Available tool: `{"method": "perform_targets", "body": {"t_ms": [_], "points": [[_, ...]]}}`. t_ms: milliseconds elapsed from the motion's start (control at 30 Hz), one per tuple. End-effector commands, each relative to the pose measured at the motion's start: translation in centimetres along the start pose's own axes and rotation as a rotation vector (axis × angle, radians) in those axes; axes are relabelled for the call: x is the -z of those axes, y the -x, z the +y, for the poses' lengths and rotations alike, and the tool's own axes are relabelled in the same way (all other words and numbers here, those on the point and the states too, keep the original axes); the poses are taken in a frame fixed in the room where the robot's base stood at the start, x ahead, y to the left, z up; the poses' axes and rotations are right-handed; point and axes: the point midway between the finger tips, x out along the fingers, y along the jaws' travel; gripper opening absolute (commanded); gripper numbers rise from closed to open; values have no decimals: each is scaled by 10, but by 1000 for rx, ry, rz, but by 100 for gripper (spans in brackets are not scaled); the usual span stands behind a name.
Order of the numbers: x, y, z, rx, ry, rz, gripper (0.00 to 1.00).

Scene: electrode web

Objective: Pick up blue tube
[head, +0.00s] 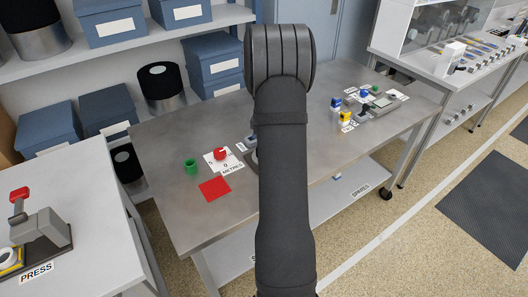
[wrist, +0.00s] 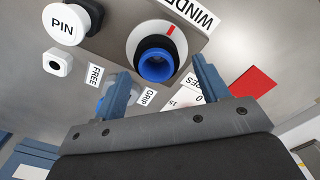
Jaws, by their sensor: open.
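The blue tube (wrist: 157,66) shows in the wrist view as a short open ring, its mouth toward my camera. It sits in a black collar on a white disc with a red mark, on a grey block labelled "WIND…", the rest of the word cut off. My gripper (wrist: 163,67) is open, with one finger to the left and one to the right of the tube in the picture. Gaps show between the fingers and the tube. I cannot tell how far the fingertips are from it in depth. In the head view my arm hides the gripper and this tube.
A white "PIN" knob (wrist: 68,24) and a small white button (wrist: 57,62) are left of the tube. On the table (head: 163,215) are a green cup (head: 190,166), a red round part (head: 220,154) and a red square (head: 214,189). Small parts (head: 346,117) stand right of my arm.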

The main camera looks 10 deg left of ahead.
Motion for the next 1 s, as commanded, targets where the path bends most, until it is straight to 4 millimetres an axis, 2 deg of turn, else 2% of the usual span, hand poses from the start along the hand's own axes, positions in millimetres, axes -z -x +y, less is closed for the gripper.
{"method": "perform_targets", "body": {"t_ms": [233, 333, 500, 567, 767, 1000], "points": [[2, -36, 5, 1, 0, 0, 68], [2, -43, 5, -2, -1, 1, 68], [2, -43, 5, -3, -1, 1, 68], [2, -43, 5, -3, -1, 1, 58], [2, -43, 5, -3, -1, 1, 19], [2, -42, 5, -3, -1, 1, 18]]}}
